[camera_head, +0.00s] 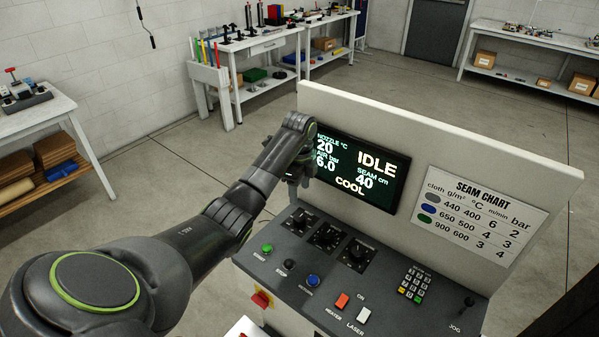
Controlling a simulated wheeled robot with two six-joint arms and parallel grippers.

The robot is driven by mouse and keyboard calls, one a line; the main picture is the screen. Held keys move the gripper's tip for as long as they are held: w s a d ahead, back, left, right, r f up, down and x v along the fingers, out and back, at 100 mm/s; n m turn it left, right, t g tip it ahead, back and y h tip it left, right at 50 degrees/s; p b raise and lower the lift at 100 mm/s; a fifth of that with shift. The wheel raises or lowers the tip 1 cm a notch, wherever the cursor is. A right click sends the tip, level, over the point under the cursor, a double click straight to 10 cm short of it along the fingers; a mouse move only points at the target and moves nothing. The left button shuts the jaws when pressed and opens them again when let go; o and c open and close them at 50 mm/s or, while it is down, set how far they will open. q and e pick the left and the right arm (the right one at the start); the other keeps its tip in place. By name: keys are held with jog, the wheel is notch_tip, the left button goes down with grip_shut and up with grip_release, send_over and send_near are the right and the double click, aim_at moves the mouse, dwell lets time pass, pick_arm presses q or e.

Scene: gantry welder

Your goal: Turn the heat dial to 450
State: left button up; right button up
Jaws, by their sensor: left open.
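Three black dials sit in a row on the grey control panel (420,312): a left dial (299,220), a middle dial (326,236) and a right dial (357,254). Their labels are too small to read, so I cannot tell which is the heat dial. The screen (362,170) reads nozzle 20 °C, air 6.0 bar, seam 40 cm, IDLE and COOL. My left gripper (294,188) is open and points down above and behind the left dial, apart from it. My own wrist partly hides its fingers and the screen's left edge. My right gripper is not in view.
Green (267,248), black (289,264) and blue (313,282) buttons line the panel front. An orange switch (342,300), a white switch (363,315), a keypad (414,284) and a jog stick (467,303) lie rightward. A seam chart (479,214) is on the upright board.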

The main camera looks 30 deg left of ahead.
pick_arm(q)
notch_tip(320, 180, up, 7)
jog(key=p, duration=0.1)
jog(key=shift+p, duration=0.4)
dwell(0.3)
